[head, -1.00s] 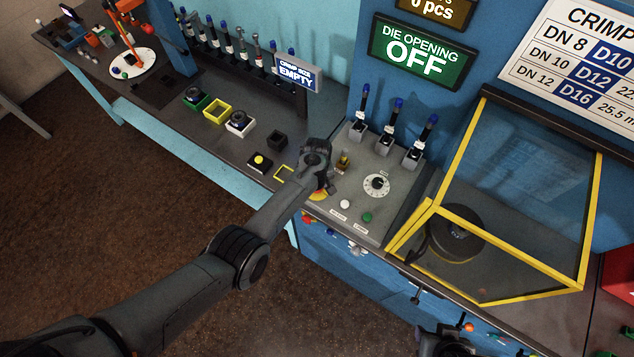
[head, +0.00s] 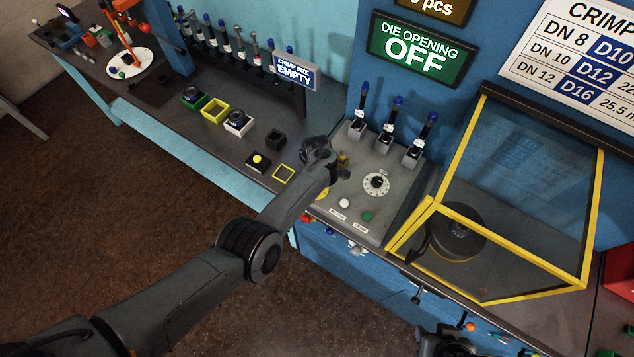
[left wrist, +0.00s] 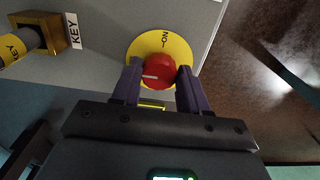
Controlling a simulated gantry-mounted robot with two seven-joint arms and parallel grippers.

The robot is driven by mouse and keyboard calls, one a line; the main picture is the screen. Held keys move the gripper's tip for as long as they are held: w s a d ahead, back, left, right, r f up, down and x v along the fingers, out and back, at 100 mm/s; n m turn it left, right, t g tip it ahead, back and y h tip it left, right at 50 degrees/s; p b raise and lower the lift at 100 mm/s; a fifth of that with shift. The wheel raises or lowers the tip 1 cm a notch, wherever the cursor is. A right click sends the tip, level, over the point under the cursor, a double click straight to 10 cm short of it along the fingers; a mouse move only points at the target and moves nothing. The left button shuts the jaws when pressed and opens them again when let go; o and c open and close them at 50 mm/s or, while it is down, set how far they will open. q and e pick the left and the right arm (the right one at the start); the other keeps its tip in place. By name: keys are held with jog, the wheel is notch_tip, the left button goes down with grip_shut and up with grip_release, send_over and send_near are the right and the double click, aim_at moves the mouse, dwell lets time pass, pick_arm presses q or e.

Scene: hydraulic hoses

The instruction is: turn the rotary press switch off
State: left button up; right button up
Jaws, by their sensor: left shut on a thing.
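The rotary press switch is a red knob (left wrist: 159,71) with a white line, on a yellow disc (left wrist: 183,50) marked ON, in the left wrist view. The white line lies roughly level and does not point at the ON mark. My left gripper (left wrist: 158,82) is shut on the knob, one finger on each side. In the head view my left arm and hand hide the knob on the grey control panel (head: 393,193). My right arm's dark end (head: 445,342) shows at the bottom edge; its fingers are unclear.
A brass key switch (left wrist: 40,33) labelled KEY sits close beside the knob. The panel also carries a dial (head: 376,184), a white button (head: 344,203), a green button (head: 367,216) and blue-tipped levers (head: 397,120). A yellow-framed guard (head: 455,178) stands to the right. A sign reads DIE OPENING OFF (head: 421,49).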

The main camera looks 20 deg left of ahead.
dwell(0.5)
pick_arm(q)
jog(key=o, duration=1.1)
jog(key=shift+c, duration=0.2)
jog(key=shift+r+p, duration=0.3)
jog(key=shift+r, duration=0.35)
notch_tip(320, 180, up, 10)
jog(key=p, duration=0.3)
jog(key=shift+f, duration=0.25)
